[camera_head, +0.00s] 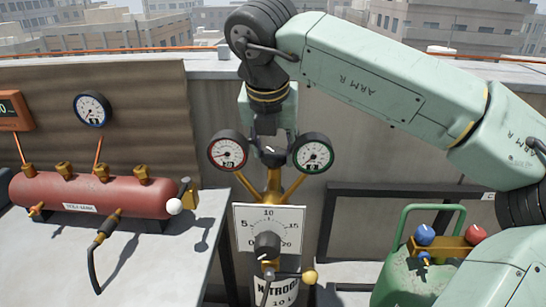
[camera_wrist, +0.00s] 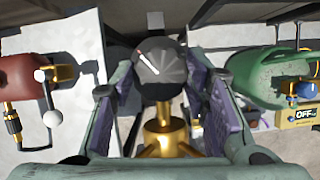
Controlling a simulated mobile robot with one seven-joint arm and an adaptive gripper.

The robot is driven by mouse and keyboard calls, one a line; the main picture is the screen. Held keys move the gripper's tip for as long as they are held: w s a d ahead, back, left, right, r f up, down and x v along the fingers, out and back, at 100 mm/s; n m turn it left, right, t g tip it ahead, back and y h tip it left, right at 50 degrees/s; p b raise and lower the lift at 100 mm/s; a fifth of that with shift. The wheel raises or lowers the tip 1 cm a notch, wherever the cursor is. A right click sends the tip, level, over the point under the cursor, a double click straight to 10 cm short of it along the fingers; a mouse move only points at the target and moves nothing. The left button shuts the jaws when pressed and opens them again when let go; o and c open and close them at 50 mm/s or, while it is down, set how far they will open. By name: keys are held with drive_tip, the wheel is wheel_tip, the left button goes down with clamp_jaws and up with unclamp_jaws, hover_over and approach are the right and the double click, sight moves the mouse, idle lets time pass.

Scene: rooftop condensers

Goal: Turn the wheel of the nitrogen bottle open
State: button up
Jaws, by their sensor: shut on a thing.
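The nitrogen bottle (camera_head: 277,293) stands at the lower middle of the head view, with its brass fitting (camera_head: 273,184) rising above it. My gripper (camera_head: 269,141) is over the top of this fitting, between two round gauges. In the wrist view its two fingers (camera_wrist: 160,88) stand on either side of a dark ribbed wheel (camera_wrist: 160,68) with a pale and red mark. They are shut on it. In the head view only a small dark part of the wheel shows, below the fingers. Brass (camera_wrist: 164,128) shows below the wheel in the wrist view.
A red-rimmed gauge (camera_head: 228,151) and a green-rimmed gauge (camera_head: 313,153) flank my gripper closely. A scale plate (camera_head: 292,214) with a black knob (camera_head: 267,246) and a yellow-ball lever (camera_head: 309,277) are below. A red tank (camera_head: 90,193) lies left; a green cylinder (camera_head: 399,275) stands right.

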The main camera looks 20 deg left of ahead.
drive_tip(key=n+y, duration=0.1)
drive_tip(key=n, duration=0.2)
drive_tip(key=n+g+y, duration=0.1)
drive_tip(key=n, duration=0.2)
drive_tip(key=shift+d+b, duration=0.15)
drive_tip(key=shift+b, duration=0.15)
drive_tip(key=n+g+y+p, duration=0.1)
drive_tip(key=n, duration=0.3)
drive_tip(key=shift+w+r, duration=0.1)
drive_tip(key=n+g+y+p, duration=0.1)
drive_tip(key=n, duration=0.2)
drive_tip(key=shift+w+n, duration=0.1)
drive_tip(key=shift+n, duration=0.3)
drive_tip(key=n+g+p, duration=0.1)
drive_tip(key=n+p, duration=0.1)
drive_tip(key=n, duration=0.1)
drive_tip(key=shift+w+n+g, duration=0.1)
drive_tip(key=shift+n+g, duration=0.2)
drive_tip(key=shift+g, duration=0.1)
drive_tip(key=n+g+p, duration=0.1)
drive_tip(key=n, duration=0.2)
drive_tip(key=shift+n+p, duration=0.3)
drive_tip(key=n+g+h+p, duration=0.1)
drive_tip(key=n+g+p, duration=0.1)
drive_tip(key=n, duration=0.2)
drive_tip(key=shift+w, duration=0.15)
drive_tip(key=shift+n+h+p, duration=0.4)
drive_tip(key=shift+n+p, duration=0.3)
drive_tip(key=shift+n, duration=0.7)
